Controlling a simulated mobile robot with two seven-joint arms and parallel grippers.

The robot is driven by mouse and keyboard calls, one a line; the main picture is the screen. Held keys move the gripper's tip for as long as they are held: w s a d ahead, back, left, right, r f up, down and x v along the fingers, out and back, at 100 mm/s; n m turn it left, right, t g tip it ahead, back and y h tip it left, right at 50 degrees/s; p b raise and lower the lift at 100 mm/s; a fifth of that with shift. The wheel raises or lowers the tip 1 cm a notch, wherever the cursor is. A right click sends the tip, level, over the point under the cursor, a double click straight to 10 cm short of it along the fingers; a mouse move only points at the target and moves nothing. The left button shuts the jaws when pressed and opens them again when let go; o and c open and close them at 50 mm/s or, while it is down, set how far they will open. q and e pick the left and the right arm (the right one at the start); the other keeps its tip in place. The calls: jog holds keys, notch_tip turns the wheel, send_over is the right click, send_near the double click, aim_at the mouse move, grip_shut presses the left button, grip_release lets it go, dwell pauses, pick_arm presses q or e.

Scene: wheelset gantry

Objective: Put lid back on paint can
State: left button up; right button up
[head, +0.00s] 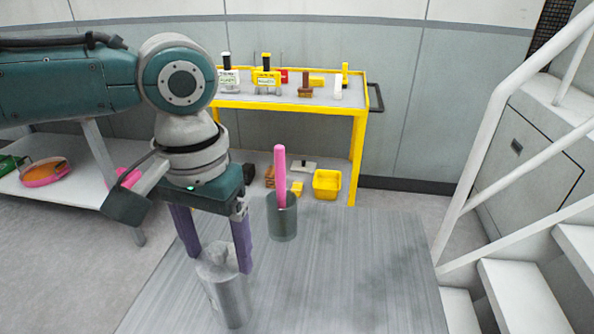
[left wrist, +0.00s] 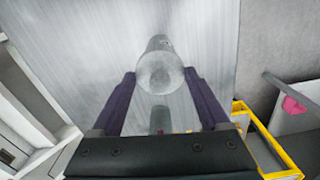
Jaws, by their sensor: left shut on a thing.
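A grey cylindrical paint can (head: 231,303) stands on the grey table. At its top is a grey lid with a raised middle (head: 217,254); the lid also shows as a pale round disc in the left wrist view (left wrist: 159,73). My left gripper (head: 218,263) points down with purple fingers either side of the lid and is shut on it. I cannot tell whether the lid touches the can's rim or sits just above it. My right gripper is in neither view.
A dark green cup (head: 282,222) with a pink stick (head: 280,175) stands behind the can. A yellow cart (head: 300,106) with tools is at the back. White stair rails (head: 480,150) rise on the right. The table's right part (head: 360,270) is clear.

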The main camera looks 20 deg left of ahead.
pick_arm(q)
jog(key=shift+p, duration=0.45)
dwell(0.5)
jog(key=o, duration=1.3)
notch_tip(320, 180, up, 7)
jog(key=p, duration=0.8)
jog(key=shift+p, duration=0.35)
jog(key=shift+c, duration=0.3)
